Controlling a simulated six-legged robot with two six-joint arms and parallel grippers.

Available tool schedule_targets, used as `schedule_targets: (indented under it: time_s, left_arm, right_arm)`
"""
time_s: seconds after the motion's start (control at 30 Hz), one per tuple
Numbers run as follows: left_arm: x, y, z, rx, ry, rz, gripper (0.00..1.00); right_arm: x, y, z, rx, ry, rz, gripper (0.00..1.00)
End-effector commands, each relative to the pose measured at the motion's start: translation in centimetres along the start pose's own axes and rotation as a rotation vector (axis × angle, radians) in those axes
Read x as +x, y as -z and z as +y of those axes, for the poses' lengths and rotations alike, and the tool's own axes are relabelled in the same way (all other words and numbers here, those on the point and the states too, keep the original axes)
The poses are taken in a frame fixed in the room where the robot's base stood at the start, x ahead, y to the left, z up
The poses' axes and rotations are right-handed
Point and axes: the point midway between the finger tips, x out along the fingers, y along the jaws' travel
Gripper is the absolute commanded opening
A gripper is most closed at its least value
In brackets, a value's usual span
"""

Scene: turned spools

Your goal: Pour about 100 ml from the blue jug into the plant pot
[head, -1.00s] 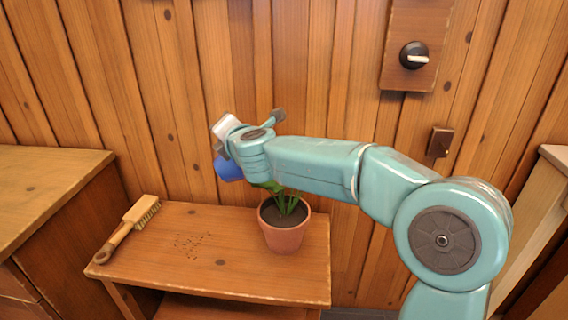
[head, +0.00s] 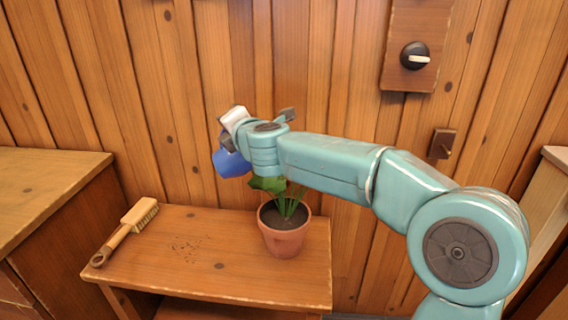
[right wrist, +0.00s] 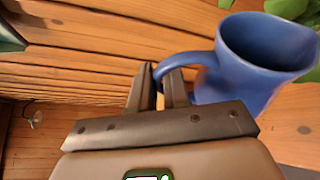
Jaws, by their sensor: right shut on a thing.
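The blue jug (head: 229,162) is held in the air above the bench, left of and higher than the plant pot. In the right wrist view the jug (right wrist: 255,60) shows its open mouth and its handle, which passes between my gripper's fingers. My right gripper (right wrist: 162,84) is shut on that handle. In the head view the arm and wrist hide part of the jug. The terracotta plant pot (head: 284,241) stands upright on the bench with dark soil and green leaves. I cannot see any liquid. My left gripper is in neither view.
The wooden bench (head: 250,284) carries a brush (head: 126,229) at its left and dark crumbs (head: 186,250) near its middle. A cabinet (head: 45,185) stands at the left. The plank wall behind holds a knob panel (head: 412,60) and a small switch (head: 441,143).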

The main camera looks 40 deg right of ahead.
Motion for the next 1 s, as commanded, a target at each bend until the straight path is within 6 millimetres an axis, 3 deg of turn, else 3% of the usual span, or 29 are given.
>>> schedule_targets:
  time_s: [1.0]
  left_arm:
    - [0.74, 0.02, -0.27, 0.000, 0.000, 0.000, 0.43]
  right_arm:
    - [-0.31, -0.88, 0.28, 0.062, -0.024, -0.001, 0.00]
